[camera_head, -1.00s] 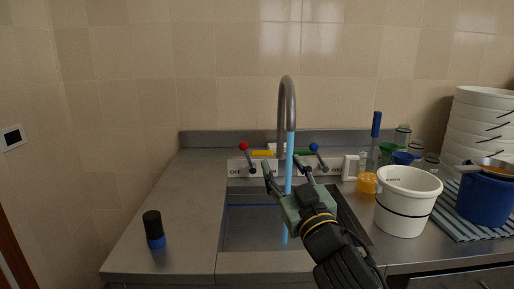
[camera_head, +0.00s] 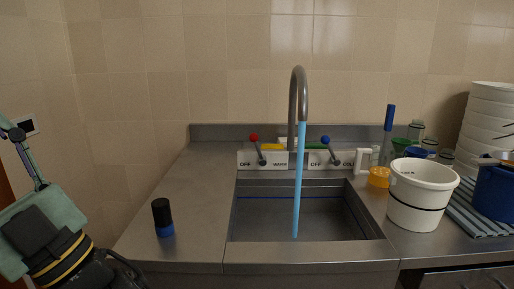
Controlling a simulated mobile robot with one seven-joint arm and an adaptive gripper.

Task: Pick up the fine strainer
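My gripper (camera_head: 18,138) is at the far left of the head view, raised beside the counter and partly cut off by the picture edge. I see nothing held in it, but its fingers do not show well enough to tell how far apart they are. No fine strainer can be made out for certain. A flat, handled item (camera_head: 491,162) lies across the top of a blue bucket (camera_head: 494,192) at the right edge; it may be a strainer, but it is small and cut off. My gripper is far from it, across the sink.
Water runs from the tap (camera_head: 298,90) into the steel sink (camera_head: 258,215). A black-and-blue cylinder (camera_head: 163,218) stands on the left counter. A white bucket (camera_head: 418,200), an orange cup (camera_head: 378,177), several jars and stacked white basins (camera_head: 492,125) crowd the right. The left counter is mostly clear.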

